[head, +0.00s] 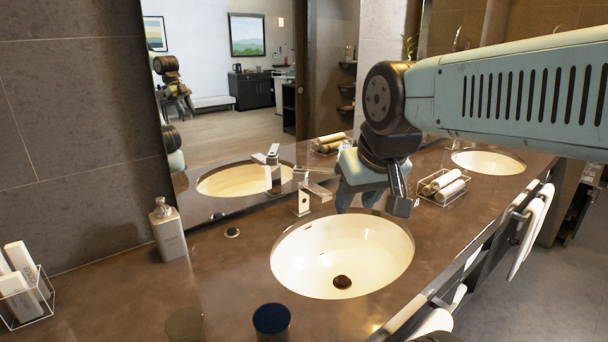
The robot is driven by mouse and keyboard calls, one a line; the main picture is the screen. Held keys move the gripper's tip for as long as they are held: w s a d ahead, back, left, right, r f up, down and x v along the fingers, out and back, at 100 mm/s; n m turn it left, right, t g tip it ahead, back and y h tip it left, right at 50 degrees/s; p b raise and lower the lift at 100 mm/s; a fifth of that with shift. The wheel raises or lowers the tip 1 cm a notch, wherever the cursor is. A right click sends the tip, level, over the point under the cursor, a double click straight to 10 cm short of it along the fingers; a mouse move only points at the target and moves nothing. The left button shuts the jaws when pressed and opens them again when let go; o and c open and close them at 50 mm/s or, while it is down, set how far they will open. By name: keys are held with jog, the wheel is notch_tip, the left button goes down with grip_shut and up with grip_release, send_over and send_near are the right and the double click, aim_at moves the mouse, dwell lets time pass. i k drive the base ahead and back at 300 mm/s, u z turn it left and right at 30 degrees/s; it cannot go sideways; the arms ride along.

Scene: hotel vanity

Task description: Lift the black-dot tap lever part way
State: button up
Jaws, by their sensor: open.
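A chrome tap (303,201) stands at the back left rim of the near sink (300,268), with its flat lever (318,190) on top pointing right. My gripper (372,204) is open and empty, pointing down over the back of the near sink. It is just right of the lever and appears apart from it. The wrist hides part of the counter behind it, and any tap at the far sink (488,162) is not clearly seen.
A soap bottle (168,230) stands left of the near sink, with a drain-like disc (232,232) nearby. A dark blue-topped cup (271,322) is at the front. A wire basket of rolled towels (443,187) stands right of my gripper. A mirror (240,120) backs the counter.

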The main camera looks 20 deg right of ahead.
aim_at(298, 168)
jog(key=u, duration=1.15)
jog(key=k, duration=1.3)
jog(key=z, duration=1)
jog(key=i, duration=1)
jog(key=u, duration=0.05)
